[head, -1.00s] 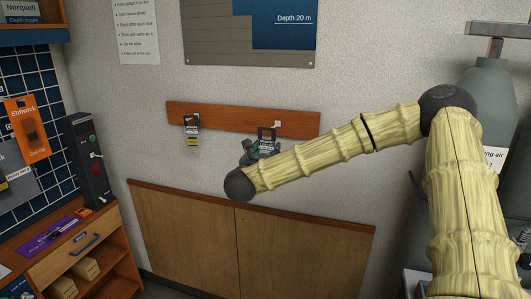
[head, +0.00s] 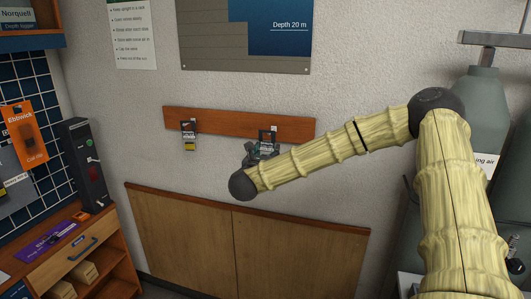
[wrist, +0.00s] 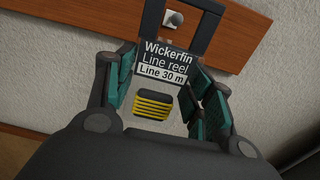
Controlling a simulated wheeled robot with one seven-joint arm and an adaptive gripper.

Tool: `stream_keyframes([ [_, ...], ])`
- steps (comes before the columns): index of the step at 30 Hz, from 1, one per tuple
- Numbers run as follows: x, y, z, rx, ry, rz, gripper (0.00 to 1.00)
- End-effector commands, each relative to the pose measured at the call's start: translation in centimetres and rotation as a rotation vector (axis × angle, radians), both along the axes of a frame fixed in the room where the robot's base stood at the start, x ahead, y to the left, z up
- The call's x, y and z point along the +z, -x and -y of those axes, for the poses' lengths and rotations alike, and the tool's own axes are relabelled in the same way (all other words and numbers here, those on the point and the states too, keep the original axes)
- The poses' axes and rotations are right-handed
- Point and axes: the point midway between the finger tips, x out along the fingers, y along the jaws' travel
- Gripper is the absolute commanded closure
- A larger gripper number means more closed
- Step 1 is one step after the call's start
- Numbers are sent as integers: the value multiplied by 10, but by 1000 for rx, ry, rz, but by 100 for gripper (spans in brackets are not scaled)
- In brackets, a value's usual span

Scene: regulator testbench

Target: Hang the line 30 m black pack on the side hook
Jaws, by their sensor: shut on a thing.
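The held pack (wrist: 160,75) has a black card reading "Wickerfin Line reel Line 30 m", with a black and yellow reel below it. My gripper (wrist: 160,95) is shut on the pack's sides; it also shows in the head view (head: 262,150), in front of the wooden rail. The pack's black top loop frames the right-hand hook (wrist: 173,18) in the wrist view. In the head view that pale hook (head: 275,128) is at the pack's upper edge. I cannot tell whether the loop is around the hook or only in front of it.
The wooden rail (head: 225,121) is on the wall. Another dark-topped pack (head: 189,135) with a yellow part hangs at its left. A low wooden cabinet (head: 190,230) stands below. Grey cylinders (head: 482,110) stand right; a shelf unit (head: 95,260) stands left.

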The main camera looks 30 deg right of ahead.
Motion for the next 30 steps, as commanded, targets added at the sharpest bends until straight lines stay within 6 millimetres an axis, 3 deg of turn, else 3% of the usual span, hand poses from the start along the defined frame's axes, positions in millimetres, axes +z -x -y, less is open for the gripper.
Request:
stream_keyframes([
  [30,-8,-27,32,-1,0,1,73],
])
